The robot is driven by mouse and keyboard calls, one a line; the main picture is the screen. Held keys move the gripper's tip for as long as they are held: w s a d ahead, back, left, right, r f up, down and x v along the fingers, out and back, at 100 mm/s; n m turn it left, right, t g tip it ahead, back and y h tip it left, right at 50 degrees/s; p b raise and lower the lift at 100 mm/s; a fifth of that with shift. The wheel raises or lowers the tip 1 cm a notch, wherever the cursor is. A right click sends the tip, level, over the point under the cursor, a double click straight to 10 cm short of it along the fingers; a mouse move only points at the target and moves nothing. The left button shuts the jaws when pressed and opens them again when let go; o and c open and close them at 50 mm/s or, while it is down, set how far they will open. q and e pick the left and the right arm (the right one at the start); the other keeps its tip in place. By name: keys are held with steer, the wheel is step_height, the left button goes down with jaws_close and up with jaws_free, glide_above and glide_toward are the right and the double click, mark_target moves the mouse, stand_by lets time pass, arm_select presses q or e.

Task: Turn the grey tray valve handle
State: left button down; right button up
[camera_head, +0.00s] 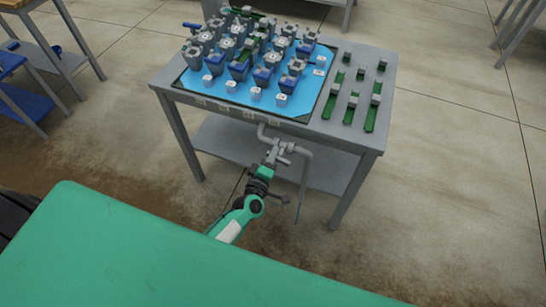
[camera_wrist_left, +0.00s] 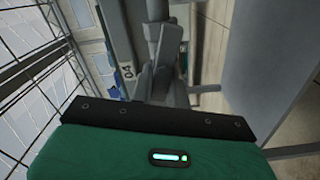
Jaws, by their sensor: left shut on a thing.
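The left gripper (camera_head: 274,154) reaches to the grey pipework (camera_head: 263,133) below the front edge of the table, and its fingers are shut on the grey valve handle. In the left wrist view the fingers (camera_wrist_left: 162,84) close around a narrow grey part, the handle (camera_wrist_left: 153,32). The fingers hide much of the handle, so its exact angle is hard to tell. A thin grey pipe (camera_head: 306,172) bends down just right of the gripper. My right gripper is not in view.
The grey table (camera_head: 350,138) carries a blue tray (camera_head: 310,98) with many grey, blue and green valve-like pieces, and green rails (camera_head: 331,100) at right. Small labels line its front edge. A lower shelf (camera_head: 225,140) lies behind the pipework. Open floor surrounds the table.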

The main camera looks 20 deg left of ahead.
arm_select(q)
steer(key=shift+f+n+b, duration=0.15)
steer(key=shift+n+b, duration=0.15)
steer(key=shift+n, duration=0.45)
steer(key=shift+f+n+b, duration=0.15)
steer(key=shift+n+b, duration=0.15)
steer(key=shift+n, duration=0.45)
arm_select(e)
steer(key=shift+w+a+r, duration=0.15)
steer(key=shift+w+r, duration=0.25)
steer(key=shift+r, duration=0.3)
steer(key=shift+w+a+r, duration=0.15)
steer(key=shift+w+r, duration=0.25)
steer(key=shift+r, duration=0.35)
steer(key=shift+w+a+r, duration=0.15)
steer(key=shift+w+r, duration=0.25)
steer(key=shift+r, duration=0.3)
arm_select(q)
steer(key=c, duration=1.4)
jaws_free()
steer(key=shift+o, duration=0.2)
